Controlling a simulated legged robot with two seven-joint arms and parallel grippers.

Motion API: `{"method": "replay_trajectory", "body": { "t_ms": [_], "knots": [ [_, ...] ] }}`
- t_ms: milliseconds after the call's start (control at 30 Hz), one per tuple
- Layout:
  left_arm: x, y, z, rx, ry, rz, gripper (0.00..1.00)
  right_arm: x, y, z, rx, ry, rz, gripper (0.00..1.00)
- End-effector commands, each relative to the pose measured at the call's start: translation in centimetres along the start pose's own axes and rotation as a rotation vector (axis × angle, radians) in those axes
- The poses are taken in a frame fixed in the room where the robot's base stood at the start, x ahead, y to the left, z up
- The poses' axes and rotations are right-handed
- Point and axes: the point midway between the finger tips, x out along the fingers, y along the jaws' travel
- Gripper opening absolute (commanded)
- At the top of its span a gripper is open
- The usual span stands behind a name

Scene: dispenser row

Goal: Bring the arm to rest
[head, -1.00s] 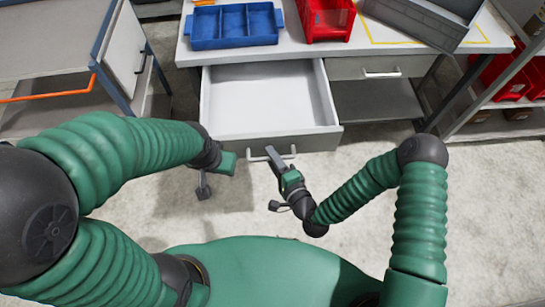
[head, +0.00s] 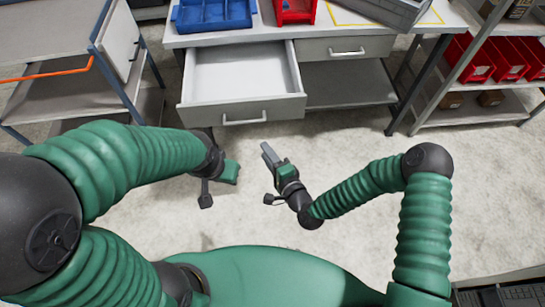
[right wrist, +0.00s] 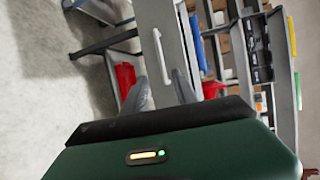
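My right gripper (head: 267,152) is in front of the bench, below and apart from the open drawer (head: 243,70). Its two fingers stand apart with nothing between them in the right wrist view (right wrist: 163,92). The drawer's handle (head: 243,119) is free, just beyond the fingertips in the head view. My left gripper (head: 217,182) hangs over the floor at the left, away from the drawer. Its fingers do not show clearly enough to tell their state.
The bench (head: 270,30) carries a blue divided tray (head: 212,14), a red bin (head: 295,10) and a grey container (head: 395,8). A shut drawer (head: 346,50) is right of the open one. A cart (head: 55,80) stands left, a shelf with red bins (head: 505,58) right. Floor before the bench is clear.

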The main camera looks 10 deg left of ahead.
Motion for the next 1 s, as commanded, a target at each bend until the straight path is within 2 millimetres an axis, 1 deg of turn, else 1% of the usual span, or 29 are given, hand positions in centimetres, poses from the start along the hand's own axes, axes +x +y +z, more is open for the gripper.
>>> {"method": "replay_trajectory", "body": {
  "t_ms": [467, 567, 667, 700, 767, 800, 833, 867, 900, 967, 1000],
  "knots": [
    [0.0, 0.0, 0.0, -0.001, 0.0, 0.0, 0.31, -0.4, -0.1, -0.3, -0.004, -0.002, -0.001, 0.34],
    [-0.1, 0.0, -0.1, 0.0, 0.0, 0.0, 0.31, -0.7, 0.2, -0.7, -0.098, -0.03, 0.059, 0.34],
    [-0.3, 0.0, -0.1, 0.0, 0.0, 0.0, 0.31, -2.2, 1.2, -2.4, -0.329, -0.09, 0.224, 0.34],
    [-0.4, 0.0, -0.1, 0.0, 0.0, 0.0, 0.31, -3.5, 1.7, -3.7, -0.444, -0.116, 0.315, 0.34],
    [-0.5, 0.0, -0.1, 0.0, 0.0, 0.0, 0.31, -6.1, 2.0, -6.3, -0.611, -0.146, 0.463, 0.34],
    [-0.6, 0.0, -0.1, 0.0, 0.0, 0.0, 0.31, -8.2, 1.9, -8.2, -0.706, -0.163, 0.564, 0.34],
    [-0.6, 0.0, -0.2, 0.0, 0.0, 0.0, 0.31, -9.9, 1.6, -9.6, -0.766, -0.173, 0.638, 0.34],
    [-0.7, 0.0, -0.2, 0.0, 0.0, 0.0, 0.31, -11.8, 1.3, -10.9, -0.82, -0.184, 0.711, 0.34],
    [-0.8, 0.0, -0.2, 0.0, 0.0, 0.0, 0.31, -14.4, 0.5, -12.5, -0.878, -0.196, 0.804, 0.34],
    [-0.9, 0.0, -0.2, -0.001, 0.0, 0.0, 0.31, -18.6, -0.9, -14.4, -0.936, -0.216, 0.934, 0.34],
    [-1.0, 0.0, -0.2, -0.001, 0.0, 0.0, 0.31, -21.4, -1.9, -15.1, -0.955, -0.233, 1.008, 0.34]
  ]
}}
